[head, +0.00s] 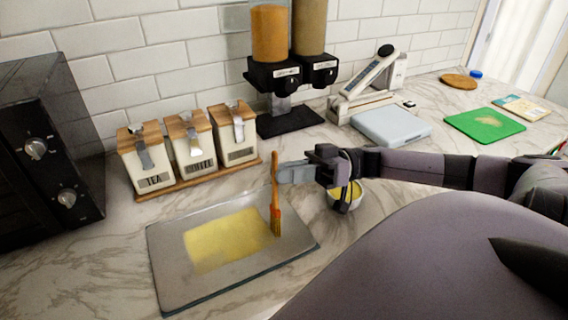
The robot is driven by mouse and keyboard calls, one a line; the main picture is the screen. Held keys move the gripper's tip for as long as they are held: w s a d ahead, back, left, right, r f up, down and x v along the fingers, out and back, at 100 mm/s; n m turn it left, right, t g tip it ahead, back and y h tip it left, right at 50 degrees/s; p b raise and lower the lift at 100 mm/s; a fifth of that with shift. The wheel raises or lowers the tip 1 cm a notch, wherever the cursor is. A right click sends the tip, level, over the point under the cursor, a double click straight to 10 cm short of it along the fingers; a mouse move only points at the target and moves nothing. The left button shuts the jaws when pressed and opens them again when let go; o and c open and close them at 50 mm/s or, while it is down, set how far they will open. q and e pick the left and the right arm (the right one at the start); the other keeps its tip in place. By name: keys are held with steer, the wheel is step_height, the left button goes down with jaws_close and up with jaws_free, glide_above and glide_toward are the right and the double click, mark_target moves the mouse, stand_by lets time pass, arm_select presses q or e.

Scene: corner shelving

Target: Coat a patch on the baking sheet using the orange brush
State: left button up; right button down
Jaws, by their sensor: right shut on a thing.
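The grey baking sheet (168,266) lies flat on the marble counter. A yellow coated patch (222,240) covers its middle. My right gripper (284,173) comes in from the right and is shut on the orange brush (274,196). The brush is upright with its bristles down at the right edge of the yellow patch; I cannot tell whether they touch the sheet. A small white bowl (335,199) with yellow contents stands right of the sheet, partly hidden behind my right gripper. My left gripper is not in view.
Three canisters (191,150) on a wooden stand are behind the sheet. A black oven (45,150) is at the left. A dispenser (290,75), a pale blue-grey scale-like device (390,124) and a green board (484,125) stand farther back. The counter left of the sheet is clear.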

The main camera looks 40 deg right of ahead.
steer(key=s+a+f+x, duration=0.1)
steer(key=f+x, duration=0.1)
steer(key=x, duration=1.4)
steer(key=shift+s+a, duration=0.25)
steer(key=shift+a, duration=0.05)
stand_by(1.0)
steer(key=shift+r, duration=3)
step_height(320, 180, up, 3)
steer(key=shift+f, duration=0.1)
